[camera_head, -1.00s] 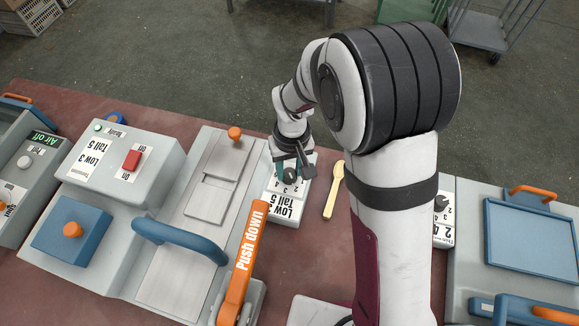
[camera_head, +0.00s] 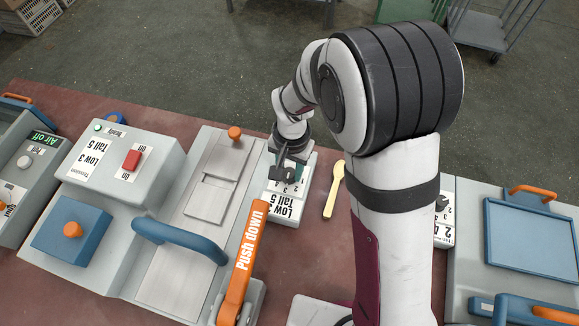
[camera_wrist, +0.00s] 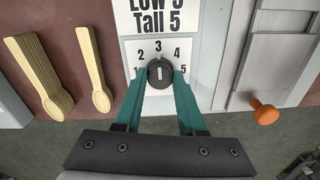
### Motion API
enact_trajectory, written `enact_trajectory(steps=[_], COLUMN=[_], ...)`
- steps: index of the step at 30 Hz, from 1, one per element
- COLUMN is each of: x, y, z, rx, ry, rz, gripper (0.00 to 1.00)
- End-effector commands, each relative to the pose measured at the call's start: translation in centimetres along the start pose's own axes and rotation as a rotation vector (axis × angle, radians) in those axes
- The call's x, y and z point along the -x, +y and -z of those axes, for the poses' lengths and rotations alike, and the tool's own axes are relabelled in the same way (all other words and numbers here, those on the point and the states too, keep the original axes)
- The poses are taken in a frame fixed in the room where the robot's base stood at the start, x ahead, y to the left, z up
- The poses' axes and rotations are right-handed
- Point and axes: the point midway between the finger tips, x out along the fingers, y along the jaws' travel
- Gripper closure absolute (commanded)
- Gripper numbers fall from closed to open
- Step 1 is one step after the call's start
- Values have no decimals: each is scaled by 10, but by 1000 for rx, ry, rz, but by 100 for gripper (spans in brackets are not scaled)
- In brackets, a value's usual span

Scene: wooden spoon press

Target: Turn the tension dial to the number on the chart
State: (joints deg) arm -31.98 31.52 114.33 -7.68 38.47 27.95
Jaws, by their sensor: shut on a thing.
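The tension dial (camera_wrist: 160,73) is a round black knob on a white plate numbered 1 to 5. Its white mark stands about upright in the wrist view, in line with the 3. My gripper (camera_wrist: 161,80) has its teal fingers on either side of the dial, shut on it. In the head view my gripper (camera_head: 285,172) covers most of the dial. A label reading "Low 3, Tall 5" (camera_head: 284,206) is on the dial's box. A chart with the same words (camera_head: 92,158) is on the grey machine at left.
An orange "Push down" lever (camera_head: 245,255) and a blue handle (camera_head: 180,240) stand near the dial box. A wooden spoon (camera_head: 334,190) lies right of the box; the wrist view also shows a spoon stack (camera_wrist: 40,70). A metal slide with an orange knob (camera_head: 235,133) is at left.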

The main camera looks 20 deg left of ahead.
Motion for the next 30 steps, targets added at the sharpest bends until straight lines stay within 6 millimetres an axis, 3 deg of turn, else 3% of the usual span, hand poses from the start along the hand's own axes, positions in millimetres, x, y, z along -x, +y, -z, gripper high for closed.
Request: enact_trajectory(steps=[16,17,21,30], x=[0,0,0,1], y=[0,0,0,0], z=[0,0,0,0], rx=[-25,-25,-24,-23], ry=[-1,-1,0,1], rz=[-1,-1,0,0], gripper=[100,59,34,31])
